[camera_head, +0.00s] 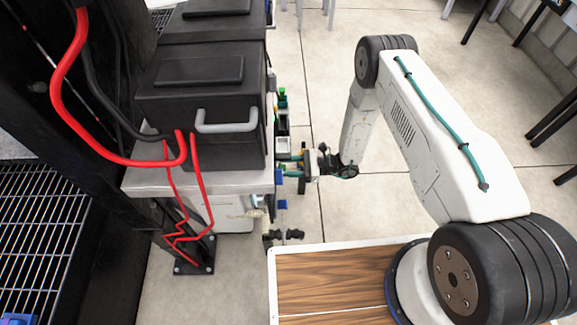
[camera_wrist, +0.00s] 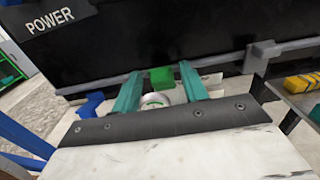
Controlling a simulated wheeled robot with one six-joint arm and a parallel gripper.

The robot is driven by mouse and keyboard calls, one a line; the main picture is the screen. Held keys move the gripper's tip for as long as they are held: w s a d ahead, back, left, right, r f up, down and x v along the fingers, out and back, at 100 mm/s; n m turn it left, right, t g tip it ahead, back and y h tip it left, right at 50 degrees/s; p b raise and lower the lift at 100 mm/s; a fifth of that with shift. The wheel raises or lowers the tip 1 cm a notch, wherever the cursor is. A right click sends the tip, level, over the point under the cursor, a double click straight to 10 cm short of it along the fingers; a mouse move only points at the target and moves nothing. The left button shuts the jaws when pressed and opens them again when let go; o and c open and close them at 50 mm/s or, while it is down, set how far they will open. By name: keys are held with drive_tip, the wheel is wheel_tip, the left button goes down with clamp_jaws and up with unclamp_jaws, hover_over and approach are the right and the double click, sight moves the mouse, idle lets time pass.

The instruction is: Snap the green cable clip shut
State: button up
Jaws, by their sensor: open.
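The green cable clip (camera_wrist: 162,79) shows in the wrist view as a small green block in front of a black panel. My gripper (camera_wrist: 160,72) is open, with one teal finger on each side of the clip. A gap shows between the clip and each finger, and I cannot tell whether the clip is open or snapped. A pale round part (camera_wrist: 154,100) lies between the fingers, below the clip. In the head view my gripper (camera_head: 301,163) is at the right side of the bench; I cannot make out the clip clearly there.
The black panel (camera_wrist: 150,45) carries a POWER label and a grey rail with a bracket (camera_wrist: 262,54). Blue parts (camera_wrist: 90,105) are to the left, a yellow block (camera_wrist: 302,83) to the right. Black boxes (camera_head: 205,105) and red cables (camera_head: 68,85) are left of the arm.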

drive_tip(key=c, duration=0.8)
drive_tip(key=shift+a+r+h, duration=0.2)
drive_tip(key=shift+r+h, duration=0.1)
drive_tip(key=shift+h, duration=0.45)
drive_tip(key=shift+a+r+h, duration=0.2)
drive_tip(key=shift+r+h, duration=0.05)
drive_tip(key=shift+h, duration=0.5)
drive_tip(key=o, duration=0.8)
drive_tip(key=shift+d, duration=0.1)
drive_tip(key=v, duration=0.7)
drive_tip(key=shift+d, duration=0.25)
